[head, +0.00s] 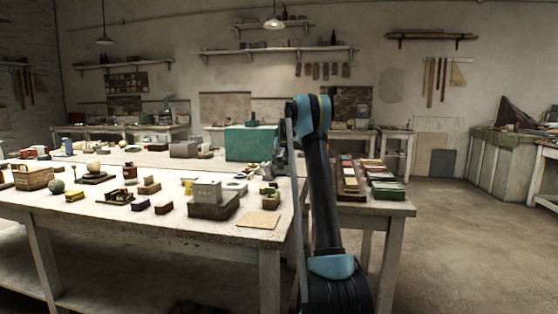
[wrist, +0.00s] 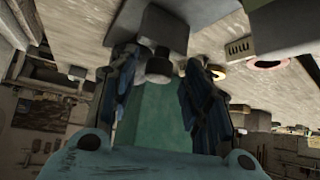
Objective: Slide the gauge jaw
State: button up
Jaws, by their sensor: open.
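In the wrist view my gripper (wrist: 162,72) is open, with one dark finger on each side of the middle. A grey block (wrist: 165,27) with a dark rounded knob (wrist: 158,68) shows between and beyond the fingertips. It may be the gauge jaw, but I cannot tell for certain. I cannot tell whether the fingers touch it. A teal surface (wrist: 165,125) fills the gap behind it. In the head view my gripper (head: 281,152) is small and partly hidden by my arm, at the right side of the teal box (head: 248,143).
The white worktable (head: 130,212) carries many small blocks, a basket (head: 34,178) and a grey block on a dark base (head: 213,206). A tray of colored pieces (head: 350,180) lies to the right of my arm. Open floor (head: 460,240) is at the right.

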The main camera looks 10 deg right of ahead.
jog(key=v, duration=1.1)
jog(key=shift+s+r, duration=0.25)
jog(key=s+f+g, duration=0.2)
jog(key=s, duration=1.8)
jog(key=s+f+g, duration=0.2)
jog(key=s, duration=1.8)
jog(key=s+f+g, duration=0.1)
jog(key=s+f, duration=0.6)
jog(key=s, duration=0.4)
jog(key=s+f+g, duration=0.1)
jog(key=s+f, duration=0.7)
jog(key=s, duration=0.3)
jog(key=s+f, duration=0.7)
jog(key=s, duration=0.5)
jog(key=shift+d+f+m+g+h, duration=0.25)
jog(key=shift+d+m+g+h, duration=0.05)
jog(key=shift+d+g, duration=0.1)
